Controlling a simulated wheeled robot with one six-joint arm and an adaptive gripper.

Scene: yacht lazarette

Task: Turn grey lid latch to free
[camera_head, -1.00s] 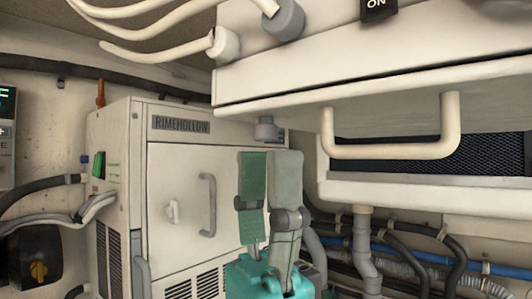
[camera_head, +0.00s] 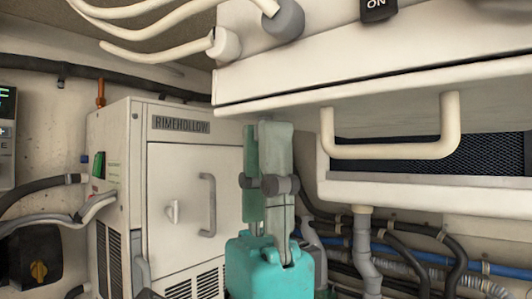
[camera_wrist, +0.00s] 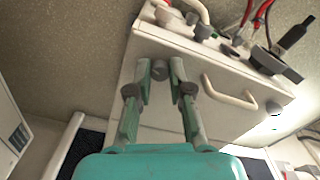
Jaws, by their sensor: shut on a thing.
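The grey lid latch (camera_wrist: 160,70) is a small round knob at the edge of the cream lidded box, which shows in the head view (camera_head: 285,108). My gripper (camera_wrist: 160,74) has its fingertips on either side of the latch in the wrist view and is shut on it. In the head view my gripper (camera_head: 268,127) points upward with its green-grey fingers under the box's left corner, and they hide the latch. The latch's exact turn angle cannot be told.
A cream handle (camera_head: 395,152) hangs from the box just right of my gripper. The white Rimehollow cabinet (camera_head: 182,180) stands behind and to the left. Hoses and pipes (camera_head: 400,245) run at lower right. Tools (camera_wrist: 278,55) lie on the box top.

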